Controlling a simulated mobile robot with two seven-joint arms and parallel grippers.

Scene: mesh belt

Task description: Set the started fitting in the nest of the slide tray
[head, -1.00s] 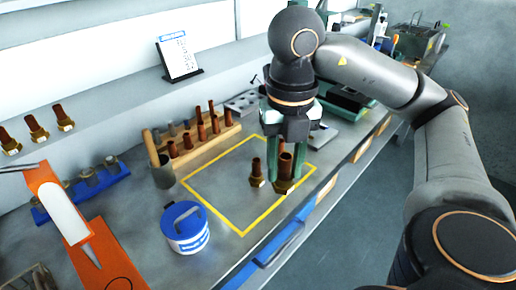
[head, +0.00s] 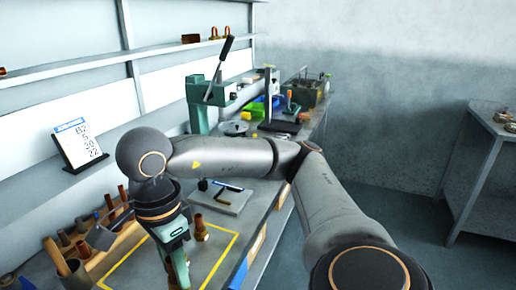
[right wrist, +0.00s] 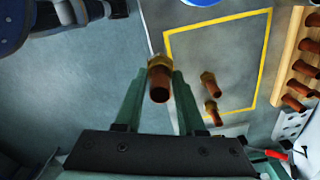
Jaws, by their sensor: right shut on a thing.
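My right gripper (head: 178,268) is at the bottom of the head view, with its fingertips cut off by the frame edge. In the right wrist view its green fingers are shut on a fitting (right wrist: 160,78) with a brass hex collar and a copper tube. The held fitting is hidden in the head view. Two more fittings (right wrist: 208,82) stand apart from it, inside a yellow outline. One standing fitting (head: 201,230) shows beside the gripper in the head view. I cannot make out for sure which thing is the slide tray or its nest. My left gripper is not in view.
A grey plate (head: 228,198) with a black bent tool lies past the outline. A green lever press (head: 205,100) stands farther along the bench. A wooden rack of copper tubes (right wrist: 302,65) and a number card (head: 79,143) are at the wall side.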

